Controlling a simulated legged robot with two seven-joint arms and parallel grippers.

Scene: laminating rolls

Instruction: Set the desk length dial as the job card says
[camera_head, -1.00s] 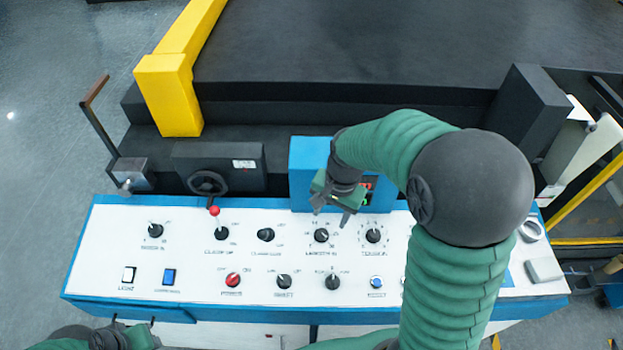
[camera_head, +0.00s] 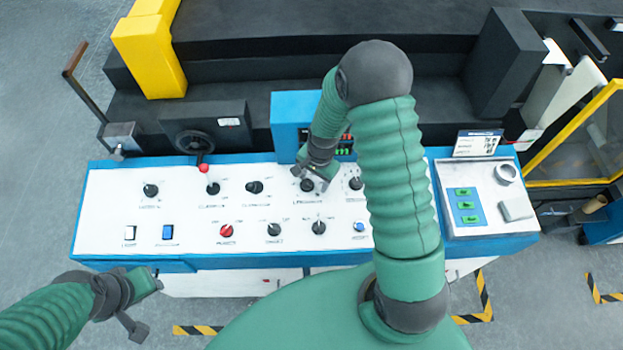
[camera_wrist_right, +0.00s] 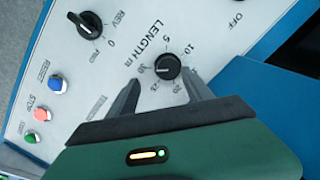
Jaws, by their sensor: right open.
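The length dial (camera_head: 307,185) is a black knob on the white desk panel. In the right wrist view the knob (camera_wrist_right: 167,67) sits under the print "LENGTH m", ringed by numbers. Its white mark seems to point left, near what looks like 30. My right gripper (camera_head: 316,182) is open over it. In the right wrist view its fingers (camera_wrist_right: 163,88) are either side of the knob's near edge; contact cannot be told. The job card (camera_head: 478,143) stands at the desk's right end, its text too small to read. My left gripper (camera_head: 143,305) is at lower left, away from the panel.
A blue display box (camera_head: 290,125) rises behind the dial.

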